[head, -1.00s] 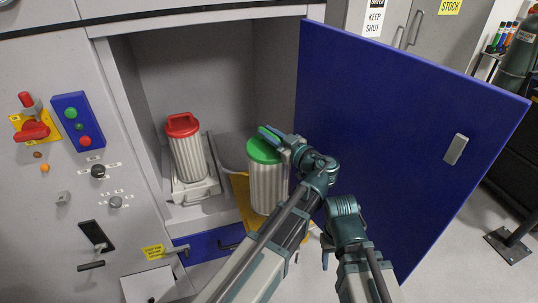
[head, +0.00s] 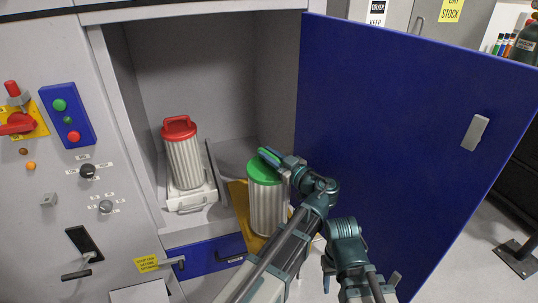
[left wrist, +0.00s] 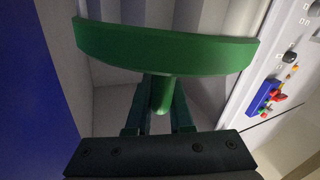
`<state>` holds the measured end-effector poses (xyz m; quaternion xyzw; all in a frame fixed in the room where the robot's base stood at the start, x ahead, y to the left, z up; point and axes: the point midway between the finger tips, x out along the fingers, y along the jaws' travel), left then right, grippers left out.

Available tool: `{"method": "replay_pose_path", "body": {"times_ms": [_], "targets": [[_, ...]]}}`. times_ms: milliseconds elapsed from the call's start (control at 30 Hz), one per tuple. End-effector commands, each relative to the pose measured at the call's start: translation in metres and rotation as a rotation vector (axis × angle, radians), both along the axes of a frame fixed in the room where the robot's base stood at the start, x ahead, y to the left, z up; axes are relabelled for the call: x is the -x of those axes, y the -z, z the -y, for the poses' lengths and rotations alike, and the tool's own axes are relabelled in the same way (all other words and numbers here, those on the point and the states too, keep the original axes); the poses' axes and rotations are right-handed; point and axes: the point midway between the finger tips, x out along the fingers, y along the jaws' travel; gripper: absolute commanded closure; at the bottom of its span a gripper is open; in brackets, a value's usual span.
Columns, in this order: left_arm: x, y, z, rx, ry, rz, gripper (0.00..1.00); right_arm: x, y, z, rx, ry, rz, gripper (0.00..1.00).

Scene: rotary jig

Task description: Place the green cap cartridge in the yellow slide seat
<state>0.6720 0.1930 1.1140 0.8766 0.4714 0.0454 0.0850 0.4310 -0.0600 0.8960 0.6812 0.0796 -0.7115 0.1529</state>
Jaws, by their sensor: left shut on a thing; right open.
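The green cap cartridge (head: 268,205) is upright, a ribbed grey cylinder with a green lid. My left gripper (head: 271,158) is shut on its lid handle; in the left wrist view the green handle (left wrist: 162,95) is between the fingers, under the lid (left wrist: 165,48). The yellow slide seat (head: 239,200) shows behind and around the cartridge's lower part. The cartridge hides most of the seat, so I cannot tell whether its base rests on it or hangs just above. My right gripper (head: 327,277) is open and empty, low beside the cabinet opening.
A red cap cartridge (head: 183,160) stands on a white slide seat (head: 190,203) at the left of the cabinet. The blue door (head: 400,130) is open on the right. A blue drawer front (head: 210,255) is below, and a control panel (head: 68,115) is at the left.

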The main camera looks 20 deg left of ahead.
Motion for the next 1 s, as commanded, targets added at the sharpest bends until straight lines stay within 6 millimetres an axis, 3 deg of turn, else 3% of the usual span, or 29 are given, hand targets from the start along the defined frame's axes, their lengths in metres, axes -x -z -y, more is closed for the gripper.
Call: {"method": "replay_pose_path", "body": {"times_ms": [467,500,633,1000], "targets": [[0.0,0.0075,0.0,-0.004,0.0,0.001,1.0,0.0,0.0086,0.0,0.0,0.0,0.0,0.5],[0.0,0.0073,0.0,0.0,0.0,0.0,0.73,0.0,0.0073,0.0,0.0,0.0,0.0,0.5],[0.0,0.0071,0.0,0.0,0.0,0.0,0.5,0.0,0.0071,0.0,0.0,0.0,0.0,0.5],[0.0,0.0051,0.0,0.0,0.0,0.0,0.5,0.0,0.0051,0.0,0.0,0.0,0.0,0.5]]}}
